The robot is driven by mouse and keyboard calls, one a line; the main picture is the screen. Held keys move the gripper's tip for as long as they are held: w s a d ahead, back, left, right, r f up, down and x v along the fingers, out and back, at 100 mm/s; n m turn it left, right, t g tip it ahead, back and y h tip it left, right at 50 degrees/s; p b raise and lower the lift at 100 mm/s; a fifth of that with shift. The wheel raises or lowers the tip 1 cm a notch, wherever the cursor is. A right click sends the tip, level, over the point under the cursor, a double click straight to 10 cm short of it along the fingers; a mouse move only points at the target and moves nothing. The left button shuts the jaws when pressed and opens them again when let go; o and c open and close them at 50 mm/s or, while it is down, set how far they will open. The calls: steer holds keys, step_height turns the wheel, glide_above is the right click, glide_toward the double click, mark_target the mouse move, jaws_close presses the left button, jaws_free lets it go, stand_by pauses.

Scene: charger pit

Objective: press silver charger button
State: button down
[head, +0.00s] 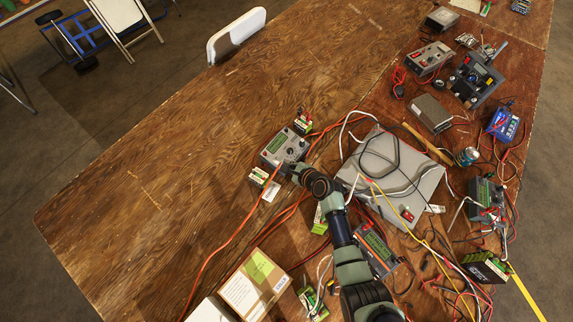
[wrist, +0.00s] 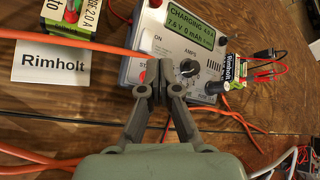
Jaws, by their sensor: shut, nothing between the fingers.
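The silver charger (head: 285,146) stands on the wooden table, left of the large grey case in the head view. In the wrist view the silver charger (wrist: 210,58) fills the top middle, with a lit green screen (wrist: 189,22) reading CHARGING. A dark dial (wrist: 187,68) marked AMPS sits below the screen, with red lettering at the panel's lower left. My gripper (wrist: 160,68) is shut and empty, its tips over the lower panel between the lettering and the dial. They hide part of the panel; contact is unclear. In the head view my gripper (head: 294,167) is at the charger's near edge.
A name card (wrist: 54,65) reading Rimholt and labelled battery packs lie beside the charger. The grey case (head: 385,160), other chargers and tangled cables crowd the right. The table's left half is mostly clear.

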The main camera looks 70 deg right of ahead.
steer(key=r+p, duration=0.5)
steer(key=shift+s+a, duration=0.1)
steer(key=shift+s, duration=0.3)
stand_by(0.9)
